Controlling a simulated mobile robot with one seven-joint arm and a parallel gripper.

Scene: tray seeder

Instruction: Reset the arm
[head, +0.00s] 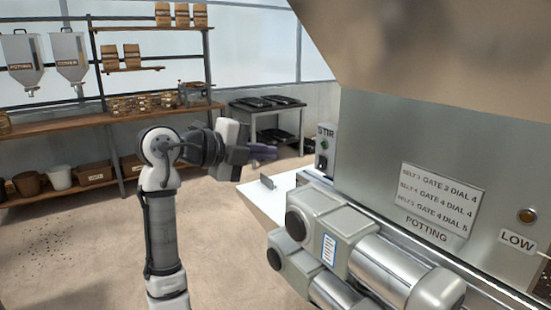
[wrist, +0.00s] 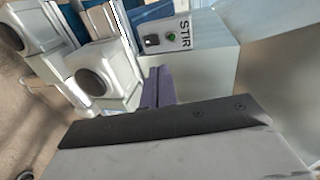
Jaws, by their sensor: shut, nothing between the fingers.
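My arm stands left of the middle in the head view, bent at the top, with its wrist turned to the right. My gripper (head: 262,152) points right, toward the STIR control box. It is shut and empty, held in the air above the white machine ledge. In the wrist view the purple-grey fingers of my gripper (wrist: 158,88) are together, with nothing between them.
The potting machine (head: 400,140) fills the right side, with grey motor housings (head: 310,225) low in front. A wooden bench (head: 70,125) with pots and a shelf stands at the back left. A dark cart (head: 265,112) stands behind my gripper. The floor at left is open, with spilled dark specks.

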